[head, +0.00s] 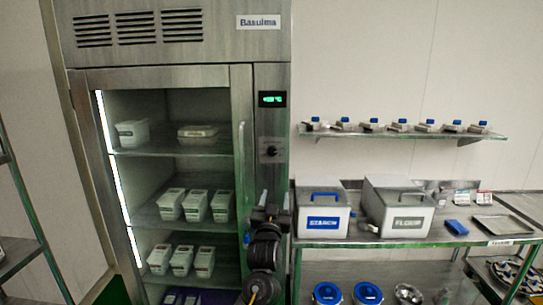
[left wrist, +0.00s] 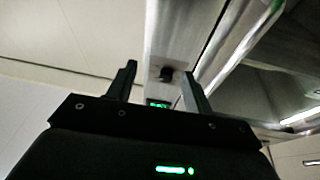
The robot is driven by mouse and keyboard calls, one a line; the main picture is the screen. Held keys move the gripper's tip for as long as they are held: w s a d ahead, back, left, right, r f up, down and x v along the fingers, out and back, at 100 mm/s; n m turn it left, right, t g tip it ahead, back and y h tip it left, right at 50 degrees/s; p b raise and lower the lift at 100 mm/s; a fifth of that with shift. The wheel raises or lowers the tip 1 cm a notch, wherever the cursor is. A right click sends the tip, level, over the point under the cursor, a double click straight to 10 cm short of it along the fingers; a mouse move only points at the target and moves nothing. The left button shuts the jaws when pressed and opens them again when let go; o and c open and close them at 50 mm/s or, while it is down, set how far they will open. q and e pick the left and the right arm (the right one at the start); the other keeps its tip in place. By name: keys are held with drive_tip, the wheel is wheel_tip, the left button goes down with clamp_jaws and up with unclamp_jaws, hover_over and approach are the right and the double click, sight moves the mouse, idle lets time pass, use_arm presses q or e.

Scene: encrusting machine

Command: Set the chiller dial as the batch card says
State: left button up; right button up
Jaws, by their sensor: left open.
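The chiller (head: 262,60) is a tall steel cabinet with a glass door at the left. Its dial (head: 271,150) is a small dark knob on the right-hand panel, below a green-lit display (head: 272,99). My left gripper (head: 269,204) is below the dial, apart from it, with its fingers pointing up. In the left wrist view the open fingers (left wrist: 160,70) stand with nothing between them; the dial (left wrist: 167,74) and the green display (left wrist: 158,103) show beyond them. The dial's marks are too small to read. I cannot make out a batch card for certain. My right gripper is not in view.
The chiller's vertical door handle (head: 241,180) is just left of the panel. A steel table (head: 400,240) at the right holds starch (head: 323,222) and flour (head: 408,222) bins and small white cards (head: 463,197). A wall shelf (head: 400,133) holds several small blue-topped containers.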

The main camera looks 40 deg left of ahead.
use_arm(q)
drive_tip(key=n+y, duration=0.1)
drive_tip(key=y, duration=0.1)
approach(272, 153)
drive_tip(key=s+d, duration=0.1)
drive_tip(key=s, duration=0.1)
drive_tip(key=p+x, duration=0.1)
drive_tip(key=x, duration=0.2)
drive_tip(key=p+x, duration=0.2)
drive_tip(key=x, duration=0.1)
drive_tip(key=p+x, duration=0.2)
drive_tip(key=x, duration=0.1)
drive_tip(key=shift+w+f, duration=0.2)
drive_tip(key=shift+w, duration=0.15)
drive_tip(key=shift+w+a+r+p, duration=0.1)
drive_tip(key=shift+w+a+p, duration=0.2)
drive_tip(key=shift+w+p, duration=0.1)
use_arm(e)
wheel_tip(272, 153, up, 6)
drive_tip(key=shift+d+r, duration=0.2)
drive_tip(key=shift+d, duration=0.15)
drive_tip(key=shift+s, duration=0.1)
